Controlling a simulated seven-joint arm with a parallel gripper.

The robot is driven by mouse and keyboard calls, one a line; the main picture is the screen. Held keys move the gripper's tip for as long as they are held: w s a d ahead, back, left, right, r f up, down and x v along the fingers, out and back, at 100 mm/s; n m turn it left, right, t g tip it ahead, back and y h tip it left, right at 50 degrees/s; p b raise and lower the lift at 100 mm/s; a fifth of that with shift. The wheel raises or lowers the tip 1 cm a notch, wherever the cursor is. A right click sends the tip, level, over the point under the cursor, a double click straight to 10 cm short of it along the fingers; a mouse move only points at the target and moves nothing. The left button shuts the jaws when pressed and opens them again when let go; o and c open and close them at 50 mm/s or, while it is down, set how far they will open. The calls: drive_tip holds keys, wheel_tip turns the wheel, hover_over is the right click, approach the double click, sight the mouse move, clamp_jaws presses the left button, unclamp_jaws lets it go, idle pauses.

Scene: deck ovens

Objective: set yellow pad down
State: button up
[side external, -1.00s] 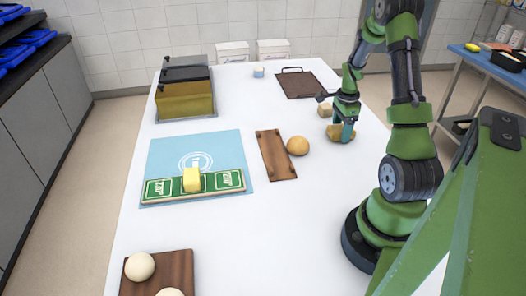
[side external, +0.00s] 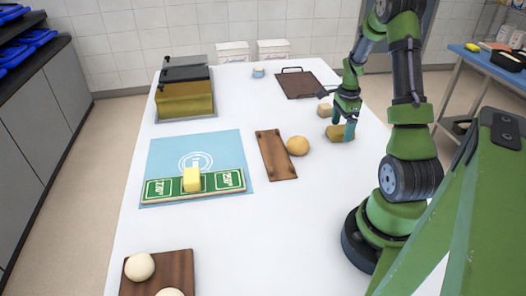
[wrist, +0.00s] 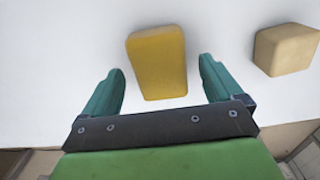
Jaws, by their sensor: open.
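A mustard-yellow pad (side external: 337,132) lies on the white table below my gripper (side external: 345,124). In the wrist view, the yellow pad (wrist: 157,62) lies flat, with white table visible on both sides of it. My gripper (wrist: 161,72) is open there, one teal finger to each side of the pad and apart from it. A paler yellow block (side external: 192,180) rests on the green-and-white marked board (side external: 228,180), well to the left.
A tan block (side external: 324,110) sits close behind the pad; it also shows in the wrist view (wrist: 287,50). A round bun (side external: 298,146) and a brown wooden board (side external: 276,155) are to the left. A dark tray (side external: 297,84) is farther back.

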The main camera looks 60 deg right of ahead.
sight(341, 129)
wheel_tip(341, 129, up, 10)
drive_tip(key=r, duration=0.1)
drive_tip(key=w+a+r+n+t, duration=0.2)
drive_tip(key=w+a+r+n, duration=0.25)
drive_tip(key=a, duration=0.35)
drive_tip(key=s+a+r+n+t, duration=0.1)
drive_tip(key=a+r+n, duration=0.1)
drive_tip(key=a+n, duration=0.4)
drive_tip(key=s+a+r+n+t+y, duration=0.1)
drive_tip(key=a+n, duration=0.5)
drive_tip(key=a, duration=0.7)
drive_tip(key=s+a+r+n+t+y, duration=0.1)
drive_tip(key=s+a+r+n+t, duration=0.1)
drive_tip(key=a+n, duration=0.4)
drive_tip(key=a+r+t, duration=0.1)
drive_tip(key=a+r, duration=0.1)
drive_tip(key=a, duration=0.2)
